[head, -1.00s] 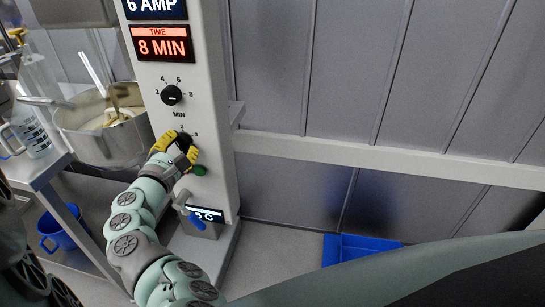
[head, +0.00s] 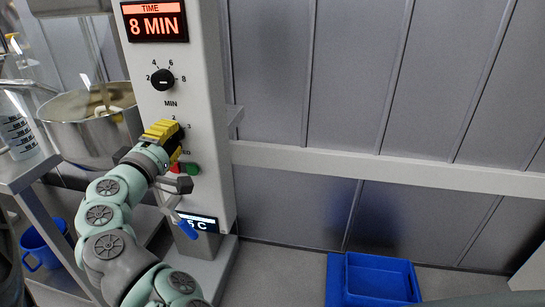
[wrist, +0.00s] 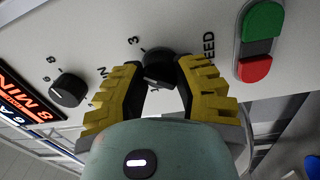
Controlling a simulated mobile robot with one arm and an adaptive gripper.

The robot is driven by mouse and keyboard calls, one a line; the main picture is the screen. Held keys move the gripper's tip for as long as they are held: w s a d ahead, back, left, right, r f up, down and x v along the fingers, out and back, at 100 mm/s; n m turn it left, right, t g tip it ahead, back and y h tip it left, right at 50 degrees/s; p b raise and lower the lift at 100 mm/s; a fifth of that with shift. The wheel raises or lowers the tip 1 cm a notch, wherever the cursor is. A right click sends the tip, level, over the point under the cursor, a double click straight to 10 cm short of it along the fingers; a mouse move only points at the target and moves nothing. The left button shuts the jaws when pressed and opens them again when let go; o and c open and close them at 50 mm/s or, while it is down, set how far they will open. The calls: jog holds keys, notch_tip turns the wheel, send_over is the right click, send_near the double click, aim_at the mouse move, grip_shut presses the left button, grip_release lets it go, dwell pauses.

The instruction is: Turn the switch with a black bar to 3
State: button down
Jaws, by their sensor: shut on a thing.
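The speed switch (wrist: 156,66) is a round black knob with a black bar, on the pale machine panel. In the wrist view it sits between the yellow-padded fingers of my gripper (wrist: 160,92), which is shut on it. The printed 3 shows beside the knob and part of the word "SPEED" on its other side. In the head view my gripper (head: 164,133) is at the panel and covers most of the knob; the 2 and 3 show around it. I cannot tell exactly which number the bar points to.
A second black knob (head: 162,79), marked MIN, is above, under the red "8 MIN" display (head: 155,22). Green and red buttons (wrist: 258,42) are close to my gripper. A blue-handled lever (head: 187,229) is below. A mixing bowl (head: 95,125) stands at left.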

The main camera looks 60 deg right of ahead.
jog(key=m+b, duration=0.3)
jog(key=shift+f+m, duration=0.25)
jog(key=shift+m, duration=0.05)
jog(key=shift+r+m, duration=0.1)
jog(key=shift+m, duration=0.2)
jog(key=c, duration=0.6)
grip_release()
jog(key=shift+r, duration=0.1)
jog(key=shift+r, duration=0.1)
